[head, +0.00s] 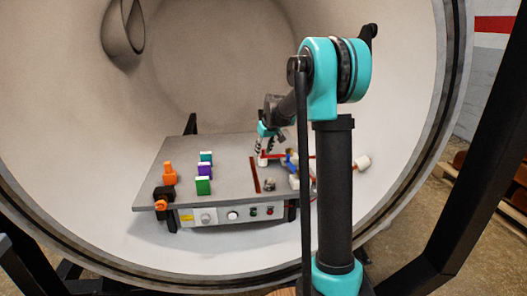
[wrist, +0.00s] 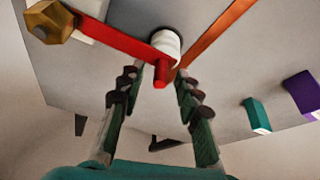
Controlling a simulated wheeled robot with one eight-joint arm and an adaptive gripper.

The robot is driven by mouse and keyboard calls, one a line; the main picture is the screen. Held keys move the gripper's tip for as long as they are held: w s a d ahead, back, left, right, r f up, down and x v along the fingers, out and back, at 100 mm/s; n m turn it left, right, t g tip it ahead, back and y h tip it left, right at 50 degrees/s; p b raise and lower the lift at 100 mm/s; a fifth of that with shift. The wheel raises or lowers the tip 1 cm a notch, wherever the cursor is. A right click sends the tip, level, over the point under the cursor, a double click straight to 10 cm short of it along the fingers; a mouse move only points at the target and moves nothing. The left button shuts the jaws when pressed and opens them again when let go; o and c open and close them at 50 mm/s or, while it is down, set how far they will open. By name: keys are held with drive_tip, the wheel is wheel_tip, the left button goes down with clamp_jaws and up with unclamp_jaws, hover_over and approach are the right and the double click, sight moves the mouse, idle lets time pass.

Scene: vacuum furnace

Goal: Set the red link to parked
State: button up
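The red link (wrist: 115,38) is a flat red bar in the wrist view, running from a brass hex piece (wrist: 50,22) at upper left to a red peg (wrist: 161,74) near the centre. A white cylinder (wrist: 164,44) stands at the peg end. My gripper (wrist: 159,78) is open, its dark ridged fingers one on each side of the peg. I cannot tell whether they touch it. In the head view my gripper (head: 266,140) is over the grey table, just above the red link (head: 275,155), which is partly hidden by my arm.
A red-brown strip (head: 254,175) lies on the grey table (head: 222,160) left of the link. The round furnace wall (head: 215,60) surrounds the table.

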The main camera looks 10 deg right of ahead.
drive_tip(key=shift+f, duration=0.2)
clamp_jaws()
idle(0.4)
